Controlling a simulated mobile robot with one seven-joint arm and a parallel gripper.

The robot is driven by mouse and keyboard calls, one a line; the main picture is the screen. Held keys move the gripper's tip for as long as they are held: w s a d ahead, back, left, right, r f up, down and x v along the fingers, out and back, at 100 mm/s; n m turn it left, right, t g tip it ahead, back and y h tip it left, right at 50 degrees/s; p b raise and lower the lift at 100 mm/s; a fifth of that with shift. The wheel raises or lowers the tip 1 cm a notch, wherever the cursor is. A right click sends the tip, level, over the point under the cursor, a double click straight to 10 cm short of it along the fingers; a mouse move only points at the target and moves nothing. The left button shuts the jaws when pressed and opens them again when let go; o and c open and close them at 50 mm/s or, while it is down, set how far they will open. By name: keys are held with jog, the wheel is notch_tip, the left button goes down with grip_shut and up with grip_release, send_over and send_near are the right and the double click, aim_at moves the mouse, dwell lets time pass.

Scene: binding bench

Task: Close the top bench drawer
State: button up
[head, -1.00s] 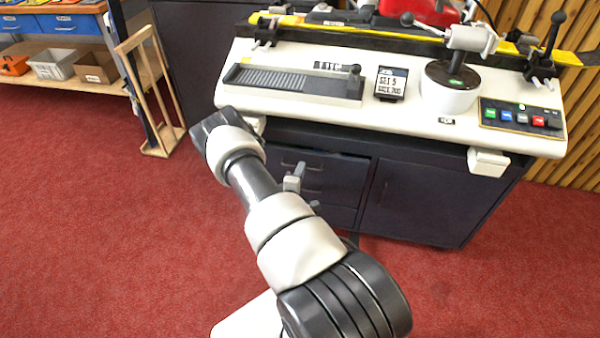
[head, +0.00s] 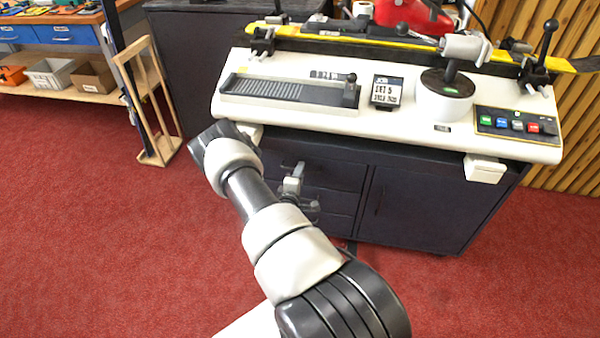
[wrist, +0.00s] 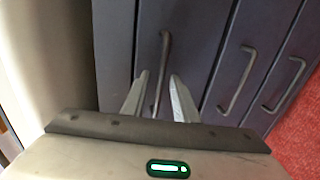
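The top bench drawer (head: 322,172) is a dark front at the left of the cabinet, partly hidden by my arm in the head view. In the wrist view its front (wrist: 200,45) fills the middle and looks close to flush with the cabinet; a small remaining gap cannot be ruled out. Its grey bar handle (wrist: 165,50) runs between the two fingers of my gripper (wrist: 160,75). The fingers are apart, one on each side of the handle, and the gripper is open. Whether they touch the drawer front cannot be told.
Lower drawers with bar handles (wrist: 240,80) lie beside the top one in the wrist view. The white bench top (head: 400,120) overhangs the cabinet. A cabinet door (head: 415,205) is to the right. A wooden rack (head: 155,110) stands left; red carpet (head: 90,230) is clear.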

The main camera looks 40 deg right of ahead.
jog(key=p+v, duration=0.3)
jog(key=v, duration=1.4)
jog(key=shift+d, duration=0.1)
